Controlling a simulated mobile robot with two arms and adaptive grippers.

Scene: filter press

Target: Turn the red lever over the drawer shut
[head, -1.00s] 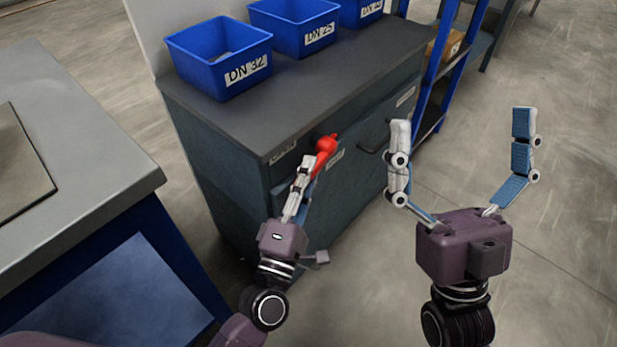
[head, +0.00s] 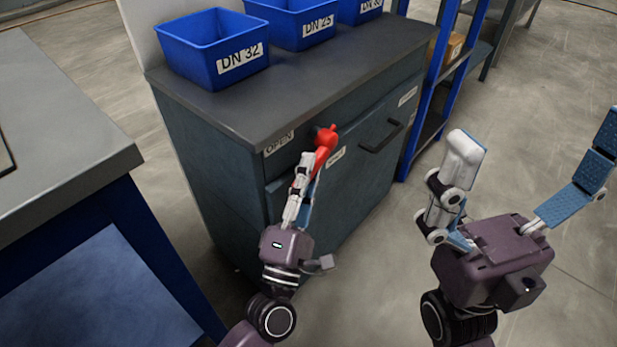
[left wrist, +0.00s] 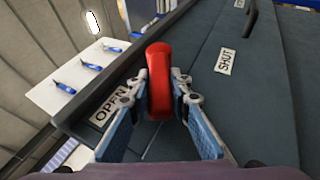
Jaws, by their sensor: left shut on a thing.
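The red lever (head: 324,146) is on the front of the dark cabinet, just under its top, above the drawer (head: 352,160) with a dark bar handle. In the head view the lever slants down to the left from its pivot. My left gripper (head: 307,172) is shut on the lever's lower end. In the left wrist view the red lever (left wrist: 159,82) stands between the two fingers, with the OPEN label (left wrist: 108,108) to its left and the SHUT label (left wrist: 223,61) to its right. My right gripper (head: 535,180) is open and empty, right of the cabinet.
Blue bins (head: 215,48) stand on the cabinet top (head: 290,85). A grey-topped table (head: 60,150) with blue legs is at the left. A blue shelf rack (head: 440,90) stands beyond the cabinet's right end. The floor at the right is clear.

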